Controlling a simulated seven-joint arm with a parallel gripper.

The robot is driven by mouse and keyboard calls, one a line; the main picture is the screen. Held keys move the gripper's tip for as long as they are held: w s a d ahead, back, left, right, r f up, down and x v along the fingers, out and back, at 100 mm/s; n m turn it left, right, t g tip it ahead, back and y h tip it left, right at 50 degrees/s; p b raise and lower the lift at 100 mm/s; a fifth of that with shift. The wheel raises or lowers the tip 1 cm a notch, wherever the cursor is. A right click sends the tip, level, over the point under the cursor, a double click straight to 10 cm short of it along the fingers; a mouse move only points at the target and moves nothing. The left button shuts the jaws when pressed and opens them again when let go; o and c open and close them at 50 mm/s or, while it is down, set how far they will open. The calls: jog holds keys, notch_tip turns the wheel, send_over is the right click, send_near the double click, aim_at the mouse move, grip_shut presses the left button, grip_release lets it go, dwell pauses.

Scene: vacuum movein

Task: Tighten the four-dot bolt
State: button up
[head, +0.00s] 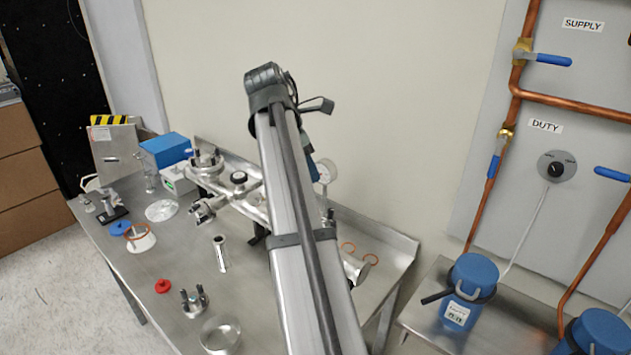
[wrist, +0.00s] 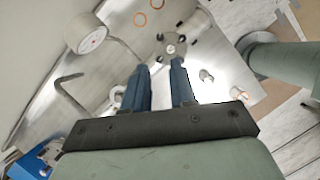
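A round metal flange (wrist: 172,47) with several small bolts around its face shows in the wrist view, just beyond my fingertips. The bolts are too small to make out any dots, so I cannot tell which is the four-dot bolt. My gripper (wrist: 160,72) has two blue fingers standing apart, with nothing visible between them. The right finger's tip lies just below the flange in the picture; I cannot tell whether it touches. A flange assembly (head: 207,162) with black bolts stands on the bench left of my arm.
Copper rings (wrist: 140,18) lie beyond. Blue-topped vessels (head: 472,275) stand at right.

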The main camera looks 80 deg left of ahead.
aim_at(330, 210)
jog(key=shift+s+r, duration=0.25)
jog(key=shift+r, duration=0.3)
jog(key=shift+o, duration=0.3)
jog(key=shift+o, duration=0.7)
jog(key=shift+w, duration=0.2)
jog(key=shift+o, duration=0.5)
jog(key=d, duration=0.1)
jog(key=w+d, duration=0.2)
jog(key=d, duration=0.1)
jog(key=w+a+f+n, duration=0.1)
jog(key=f+n, duration=0.1)
jog(key=f, duration=0.2)
jog(key=w+a+f+n+y, duration=0.1)
jog(key=a+f+n, duration=0.1)
jog(key=f, duration=0.2)
jog(key=w+a+f+n+g+y, duration=0.1)
jog(key=f+n, duration=0.1)
jog(key=f, duration=0.3)
jog(key=shift+a, duration=0.35)
grip_shut()
